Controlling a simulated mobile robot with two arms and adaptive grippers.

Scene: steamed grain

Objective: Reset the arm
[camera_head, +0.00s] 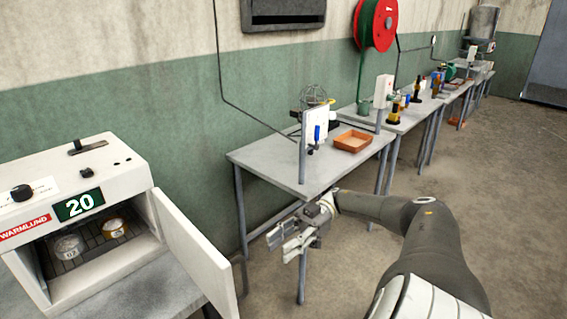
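My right arm (436,235) comes in from the lower right and bends toward the left. Its gripper (281,246) hangs in free air in front of the near grey table (262,156), to the right of the oven door. Its two fingers are apart, with a gap between them, and nothing shows between them. My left arm and gripper are not in view.
A white oven (120,172) showing "20" stands at left with its door (196,250) swung open. Inside, a greyish jar (69,246) and a yellow-filled jar (114,228) sit on a rack. An orange tray (353,141) lies on the near table. Floor is clear at right.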

